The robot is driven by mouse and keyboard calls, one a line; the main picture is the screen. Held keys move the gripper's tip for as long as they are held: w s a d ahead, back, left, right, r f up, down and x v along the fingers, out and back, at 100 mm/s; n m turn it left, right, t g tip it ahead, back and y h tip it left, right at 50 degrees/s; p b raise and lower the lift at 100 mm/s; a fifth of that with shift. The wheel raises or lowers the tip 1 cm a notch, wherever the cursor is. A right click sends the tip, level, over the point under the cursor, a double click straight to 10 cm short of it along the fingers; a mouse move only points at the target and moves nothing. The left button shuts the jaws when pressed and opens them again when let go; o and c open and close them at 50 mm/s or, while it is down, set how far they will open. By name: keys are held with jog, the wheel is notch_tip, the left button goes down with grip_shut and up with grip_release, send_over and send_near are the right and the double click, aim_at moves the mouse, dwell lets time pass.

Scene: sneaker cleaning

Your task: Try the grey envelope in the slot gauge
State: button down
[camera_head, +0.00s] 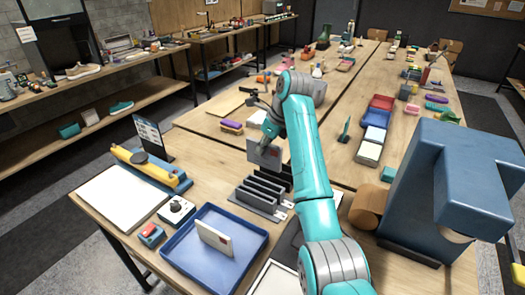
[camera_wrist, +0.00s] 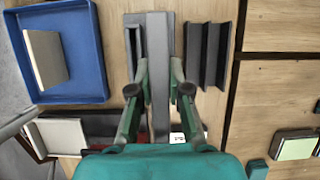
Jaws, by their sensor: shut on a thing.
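The grey envelope (camera_head: 262,155), a thin flat piece with a small red mark, is upright in my gripper (camera_head: 273,138). In the wrist view my gripper (camera_wrist: 159,75) has a finger on each side of the envelope (camera_wrist: 158,50), which shows edge-on as a grey strip. The slot gauge (camera_head: 262,194) is a dark grey block with several upright walls and small white labels at its right end. It stands on the table below and in front of the envelope in the head view. In the wrist view the envelope covers part of the gauge (camera_wrist: 211,55). The envelope appears to be above the gauge, not in a slot.
A blue tray (camera_head: 177,250) holds a pale envelope (camera_head: 215,238) with a red mark, left of the gauge. A yellow-and-blue device (camera_head: 150,168), a white board (camera_head: 123,197) and a dial box (camera_head: 177,209) lie farther left. A large blue machine (camera_head: 432,190) stands right.

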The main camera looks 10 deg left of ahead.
aim_at(262, 165)
jog(key=shift+f, duration=3.35)
jog(key=shift+f, duration=2.9)
jog(key=c, duration=1)
grip_release()
jog(key=shift+c, duration=0.2)
jog(key=v, duration=1.1)
jog(key=shift+d+r, duration=0.1)
jog(key=shift+r, duration=0.3)
jog(key=shift+s, duration=0.1)
